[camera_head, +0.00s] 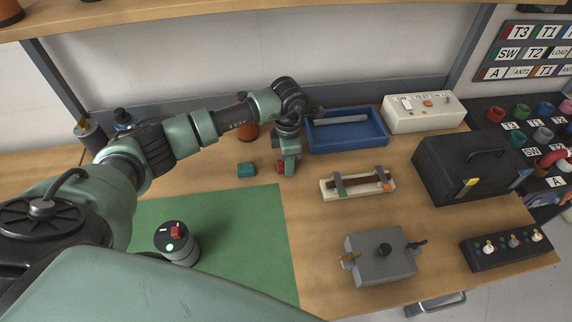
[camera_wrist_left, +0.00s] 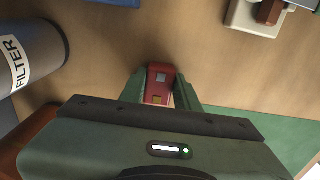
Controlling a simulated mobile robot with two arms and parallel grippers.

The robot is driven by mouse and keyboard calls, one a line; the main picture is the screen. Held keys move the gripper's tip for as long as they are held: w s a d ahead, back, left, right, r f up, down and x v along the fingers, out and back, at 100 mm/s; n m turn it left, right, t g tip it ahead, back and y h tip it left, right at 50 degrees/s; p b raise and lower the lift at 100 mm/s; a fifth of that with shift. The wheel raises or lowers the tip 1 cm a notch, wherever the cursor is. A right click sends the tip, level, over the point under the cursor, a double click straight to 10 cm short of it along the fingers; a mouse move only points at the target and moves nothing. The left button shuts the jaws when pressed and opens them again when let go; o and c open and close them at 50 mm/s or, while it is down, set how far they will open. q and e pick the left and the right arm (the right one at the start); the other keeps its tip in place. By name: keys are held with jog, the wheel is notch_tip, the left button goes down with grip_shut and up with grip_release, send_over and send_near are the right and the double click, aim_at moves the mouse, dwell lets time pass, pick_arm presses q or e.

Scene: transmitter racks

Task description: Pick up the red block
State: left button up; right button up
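The red block (camera_wrist_left: 160,84) lies between the two green fingers of my left gripper (camera_wrist_left: 163,92) in the left wrist view, with a finger against each side. In the head view the left gripper (camera_head: 286,168) points down just behind the green mat, and only a small red piece of the block (camera_head: 280,167) shows beside its fingers. The block is at or close to the wooden table top; whether it touches the wood I cannot tell. My right gripper is in neither view.
A teal block (camera_head: 247,170) lies left of the gripper. A blue tray (camera_head: 372,143) stands behind right, and a white fuse-like holder (camera_head: 332,190) to the right. A round canister (camera_head: 178,248) stands on the green mat (camera_head: 240,235).

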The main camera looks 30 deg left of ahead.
pick_arm(q)
grip_shut()
